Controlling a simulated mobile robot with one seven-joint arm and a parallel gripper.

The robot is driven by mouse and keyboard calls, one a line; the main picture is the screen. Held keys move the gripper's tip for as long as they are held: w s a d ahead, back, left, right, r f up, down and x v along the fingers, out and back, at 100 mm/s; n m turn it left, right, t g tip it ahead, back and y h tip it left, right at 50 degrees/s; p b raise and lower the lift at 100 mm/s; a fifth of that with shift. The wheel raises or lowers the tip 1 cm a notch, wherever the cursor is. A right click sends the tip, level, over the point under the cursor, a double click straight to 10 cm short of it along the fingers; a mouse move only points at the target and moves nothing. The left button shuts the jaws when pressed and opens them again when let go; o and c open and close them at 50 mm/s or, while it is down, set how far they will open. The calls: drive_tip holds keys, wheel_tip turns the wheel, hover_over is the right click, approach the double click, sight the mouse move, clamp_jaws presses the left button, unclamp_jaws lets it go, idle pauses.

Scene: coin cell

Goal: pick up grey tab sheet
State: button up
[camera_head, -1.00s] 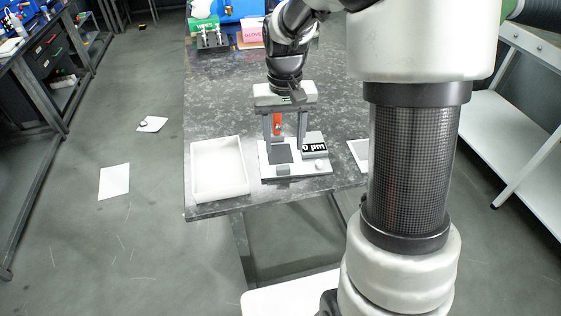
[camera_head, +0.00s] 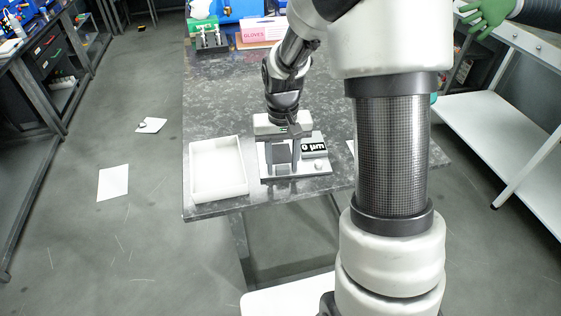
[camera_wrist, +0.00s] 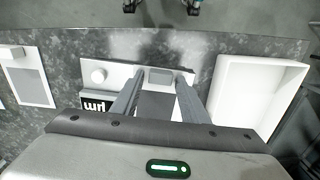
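A dark grey square sheet (camera_head: 281,155) lies on the white base of a gauge (camera_head: 322,167), whose display reads "0 µm". In the wrist view the grey sheet (camera_wrist: 158,106) shows between my fingers, with a small lighter grey block (camera_wrist: 160,76) at its edge. My gripper (camera_head: 281,168) is low over the gauge, its fingers spread to either side of the sheet. In the wrist view my gripper (camera_wrist: 160,78) is open, with a gap between the fingers. I cannot tell whether the fingertips touch the base. My gripper's body hides the sheet's near part in the wrist view.
An empty white tray (camera_head: 196,194) stands left of the gauge on the dark speckled table (camera_head: 225,118). Another grey-faced white plate (camera_wrist: 15,62) lies on the gauge's other side. A pink glove box (camera_head: 262,40) stands at the back. The table's middle is clear.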

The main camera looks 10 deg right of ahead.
drive_tip(key=c, duration=0.9)
drive_tip(key=shift+o, duration=0.2)
drive_tip(key=shift+r, duration=0.1)
